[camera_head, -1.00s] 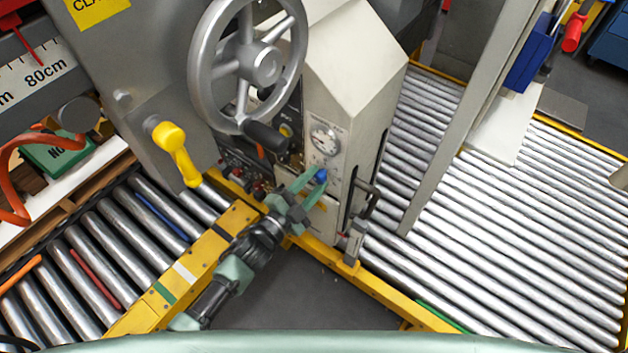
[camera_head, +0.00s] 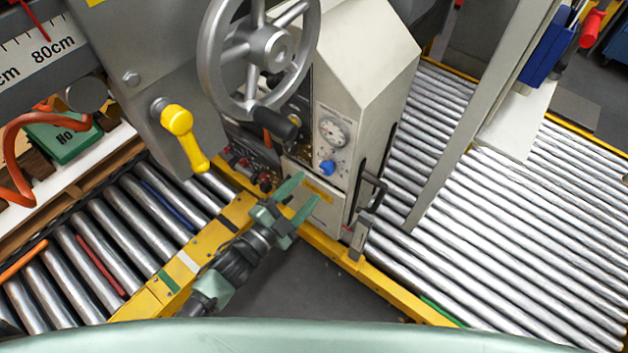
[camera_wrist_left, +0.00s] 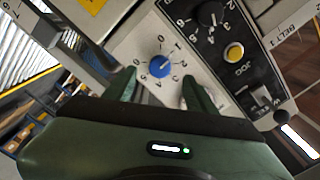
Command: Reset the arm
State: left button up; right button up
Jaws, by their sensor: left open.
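My left gripper (camera_head: 300,194) is open and empty, in front of the machine's control panel (camera_head: 328,150), below a blue knob (camera_head: 327,167). The fingers are apart from the knob in the head view. In the left wrist view the blue knob (camera_wrist_left: 160,67) sits on a white dial plate with numbers, ahead of and between the two green fingertips (camera_wrist_left: 163,88). My right gripper is not in view.
A large grey handwheel (camera_head: 268,48) and a yellow lever (camera_head: 183,135) stand above and left of the gripper. Roller conveyors (camera_head: 530,250) lie on both sides, with yellow rails (camera_head: 400,295). Dark floor is clear below the machine.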

pick_arm(q)
jog(key=shift+s+a, duration=0.3)
jog(key=shift+s, duration=0.2)
jog(key=s+a+f+n+g+y, duration=0.2)
jog(key=s+a+f+n+y, duration=0.15)
jog(key=f, duration=0.65)
jog(key=s+a+f+n+g+y, duration=0.1)
jog(key=s+a+f+n+y, duration=0.15)
jog(key=a+f, duration=0.45)
jog(key=s+a+f+n+g+y, duration=0.2)
jog(key=s+f+n, duration=0.15)
jog(key=f, duration=0.85)
jog(key=s+a+f+n+g+y, duration=0.1)
jog(key=s+a+f+n+g, duration=0.1)
jog(key=s, duration=0.7)
jog(key=s+a+f+n+g, duration=0.1)
jog(key=s+a+f+g, duration=0.1)
jog(key=s+f, duration=0.5)
jog(key=s+a+f+n+g+y, duration=0.1)
jog(key=s+f+g, duration=0.3)
jog(key=s, duration=0.9)
jog(key=shift+s+a+f+n+g+y, duration=0.25)
jog(key=shift+a+f+n, duration=0.25)
jog(key=shift+f+n, duration=0.3)
jog(key=shift+w, duration=0.15)
